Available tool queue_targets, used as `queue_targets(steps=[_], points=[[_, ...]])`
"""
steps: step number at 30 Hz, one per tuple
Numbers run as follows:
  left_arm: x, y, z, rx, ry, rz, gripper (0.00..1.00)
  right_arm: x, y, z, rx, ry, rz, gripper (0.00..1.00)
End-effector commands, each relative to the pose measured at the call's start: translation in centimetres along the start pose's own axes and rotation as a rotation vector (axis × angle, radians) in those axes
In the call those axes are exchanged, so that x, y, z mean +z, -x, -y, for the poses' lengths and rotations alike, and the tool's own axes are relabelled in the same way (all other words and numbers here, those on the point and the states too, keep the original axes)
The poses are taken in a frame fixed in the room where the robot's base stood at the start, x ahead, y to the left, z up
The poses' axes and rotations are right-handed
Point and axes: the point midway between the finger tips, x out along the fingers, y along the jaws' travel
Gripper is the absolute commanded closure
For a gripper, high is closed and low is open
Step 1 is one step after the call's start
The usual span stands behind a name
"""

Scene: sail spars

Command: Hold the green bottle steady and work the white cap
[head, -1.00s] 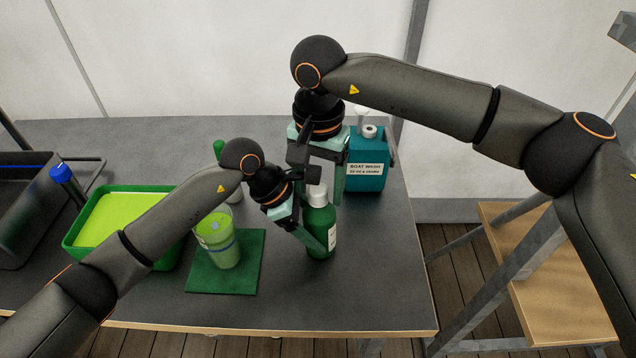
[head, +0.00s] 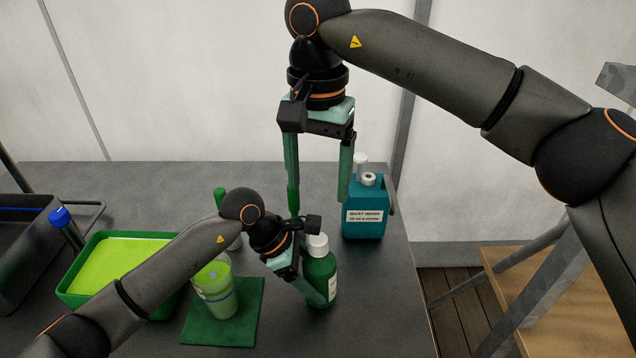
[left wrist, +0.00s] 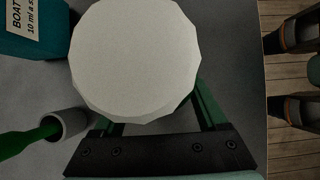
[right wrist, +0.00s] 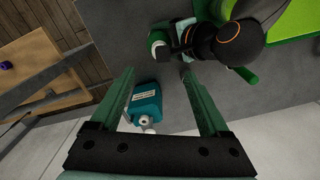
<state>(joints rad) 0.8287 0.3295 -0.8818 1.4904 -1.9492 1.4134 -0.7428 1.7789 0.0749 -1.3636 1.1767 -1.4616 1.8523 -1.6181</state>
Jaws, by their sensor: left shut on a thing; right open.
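The green bottle (head: 321,270) stands upright on the grey table, with the white cap (head: 317,246) on its top. My left gripper (head: 320,293) is shut on the bottle's body, below the cap. In the left wrist view the cap (left wrist: 135,58) is seen from above and hides most of the bottle. My right gripper (head: 320,205) is open and empty, fingers pointing down, above the cap and apart from it. In the right wrist view the cap (right wrist: 157,38) shows beyond the open fingers (right wrist: 158,75).
A teal boat wash jug (head: 366,222) stands right behind the bottle, close to my right gripper. A green-tinted cup (head: 216,292) stands on a dark green mat (head: 246,325) to the left. A green tray (head: 85,290) lies farther left. The table right of the bottle is clear.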

Motion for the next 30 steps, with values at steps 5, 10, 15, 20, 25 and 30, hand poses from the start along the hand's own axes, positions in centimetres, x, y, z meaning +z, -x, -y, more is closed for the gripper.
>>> queue_targets(steps=[5, 10, 15, 20, 25, 30], points=[[-0.2, -0.3, 0.2, -0.007, 0.003, -0.003, 1.0, 0.0, -0.5, 0.1, 0.009, -0.073, -0.003, 0.38], [-0.2, -0.3, 0.2, -0.007, 0.003, -0.003, 1.0, 0.0, -2.0, 0.3, 0.024, -0.26, -0.006, 0.38], [-0.2, -0.3, 0.2, -0.007, 0.003, -0.004, 1.0, 0.0, -3.0, 0.3, 0.033, -0.384, -0.009, 0.38], [-0.2, -0.3, 0.2, -0.007, 0.003, -0.004, 1.0, 0.0, -4.3, 0.3, 0.036, -0.405, -0.008, 0.38], [-0.2, -0.3, 0.2, -0.007, 0.003, -0.004, 1.0, 0.0, -6.6, 0.2, 0.037, -0.402, -0.008, 0.38], [-0.2, -0.3, 0.2, -0.006, 0.003, -0.004, 1.0, 0.0, -9.2, 0.1, 0.036, -0.401, -0.007, 0.38]])
